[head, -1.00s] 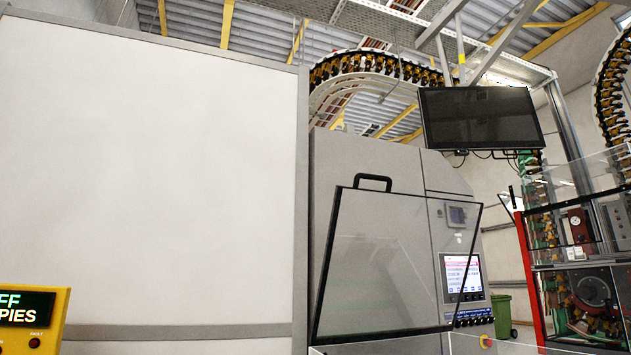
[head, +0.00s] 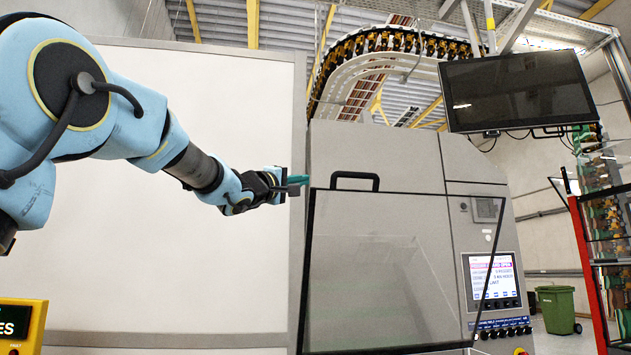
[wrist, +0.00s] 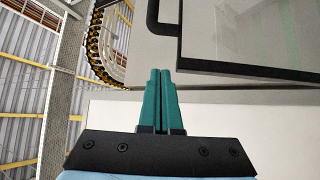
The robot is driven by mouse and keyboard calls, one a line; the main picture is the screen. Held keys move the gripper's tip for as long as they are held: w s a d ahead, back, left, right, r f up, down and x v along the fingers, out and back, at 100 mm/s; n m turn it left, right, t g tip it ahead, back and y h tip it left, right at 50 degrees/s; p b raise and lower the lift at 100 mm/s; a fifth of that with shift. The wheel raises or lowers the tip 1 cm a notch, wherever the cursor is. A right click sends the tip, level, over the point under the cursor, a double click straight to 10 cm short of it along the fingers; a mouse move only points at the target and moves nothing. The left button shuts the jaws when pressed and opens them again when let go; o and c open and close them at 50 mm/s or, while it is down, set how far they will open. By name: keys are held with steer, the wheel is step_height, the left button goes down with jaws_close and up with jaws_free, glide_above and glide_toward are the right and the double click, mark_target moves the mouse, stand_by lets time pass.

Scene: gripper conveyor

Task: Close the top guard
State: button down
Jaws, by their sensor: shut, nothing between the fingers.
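The top guard (head: 385,265) is a clear panel with a dark frame, standing raised and tilted in front of the grey machine. Its black handle (head: 354,175) is on the upper edge, toward the left. My gripper (head: 303,180) is just left of the handle, at about its height in the picture, and apart from it. In the wrist view my gripper (wrist: 160,75) has its two teal fingers together and empty. The handle (wrist: 160,18) is beyond the fingertips there, and the guard's dark frame (wrist: 235,70) runs to the right. The handle's far end is out of the wrist view.
The grey machine (head: 375,150) has a lit control screen (head: 492,278) at its right side. A monitor (head: 517,90) hangs above it. A large white panel (head: 230,260) stands at left behind my arm. A curved overhead conveyor (head: 400,45) and a green bin (head: 558,308) are farther back.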

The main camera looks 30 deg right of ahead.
mark_target(323, 195)
steer(key=p+x, duration=0.4)
steer(key=x, duration=0.5)
steer(key=shift+w+d+r, duration=0.1)
steer(key=shift+w+d, duration=0.05)
steer(key=shift+w, duration=0.05)
steer(key=shift+s+f+b, duration=0.4)
steer(key=shift+s+f, duration=0.2)
steer(key=shift+s, duration=0.25)
steer(key=shift+s+a+f, duration=0.2)
steer(key=shift+s, duration=0.2)
steer(key=shift+s+a+f, duration=0.2)
steer(key=shift+s+f, duration=0.05)
steer(key=shift+s, duration=0.2)
steer(key=shift+f, duration=0.1)
